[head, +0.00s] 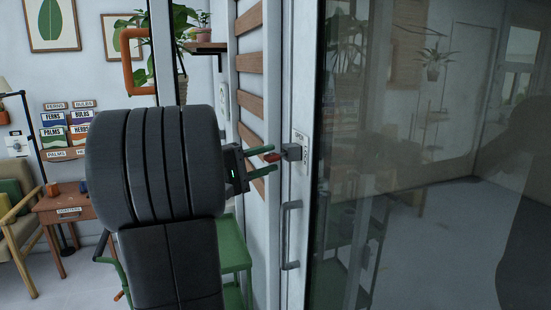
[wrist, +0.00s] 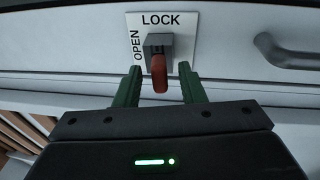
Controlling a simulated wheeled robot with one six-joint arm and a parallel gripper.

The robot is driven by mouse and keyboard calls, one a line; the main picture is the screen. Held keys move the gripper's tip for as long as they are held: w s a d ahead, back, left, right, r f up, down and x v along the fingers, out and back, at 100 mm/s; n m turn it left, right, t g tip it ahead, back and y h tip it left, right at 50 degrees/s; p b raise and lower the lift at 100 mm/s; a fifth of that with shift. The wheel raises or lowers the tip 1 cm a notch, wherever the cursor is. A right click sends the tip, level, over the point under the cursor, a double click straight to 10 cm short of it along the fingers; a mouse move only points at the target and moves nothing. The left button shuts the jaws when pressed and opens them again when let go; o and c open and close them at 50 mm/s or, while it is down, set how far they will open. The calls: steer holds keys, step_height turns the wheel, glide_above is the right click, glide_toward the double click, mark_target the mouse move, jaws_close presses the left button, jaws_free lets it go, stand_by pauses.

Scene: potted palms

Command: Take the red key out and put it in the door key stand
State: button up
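The red key (head: 271,157) sits in the grey lock block (head: 292,152) on the door frame. In the wrist view the key (wrist: 159,73) hangs from the lock (wrist: 158,45), in front of a white plate (wrist: 180,19) marked LOCK and OPEN. My gripper (wrist: 159,86) has its green fingers apart, one on each side of the key, with a gap on both sides. In the head view my gripper (head: 262,161) points right at the lock. I cannot make out the door key stand for certain in either view.
A door handle (head: 290,235) is below the lock, and a large glass pane (head: 410,140) is to its right. A green stand (head: 235,252) is below my arm. A wooden side table (head: 68,208) with small items, an armchair (head: 20,225) and a seed-packet rack (head: 68,130) are at left.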

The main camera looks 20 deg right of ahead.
steer(key=shift+c, duration=0.5)
jaws_close()
steer(key=shift+a, duration=0.1)
steer(key=shift+w+r+b+v, duration=0.1)
steer(key=shift+b+v, duration=0.05)
steer(key=shift+v, duration=0.55)
steer(key=shift+w+r+b+v, duration=0.1)
steer(key=shift+w+b+v, duration=0.1)
steer(key=shift+v, duration=0.55)
steer(key=shift+w+r+b+v, duration=0.1)
steer(key=shift+b+v, duration=0.05)
steer(key=shift+v, duration=0.55)
steer(key=shift+s+a, duration=0.1)
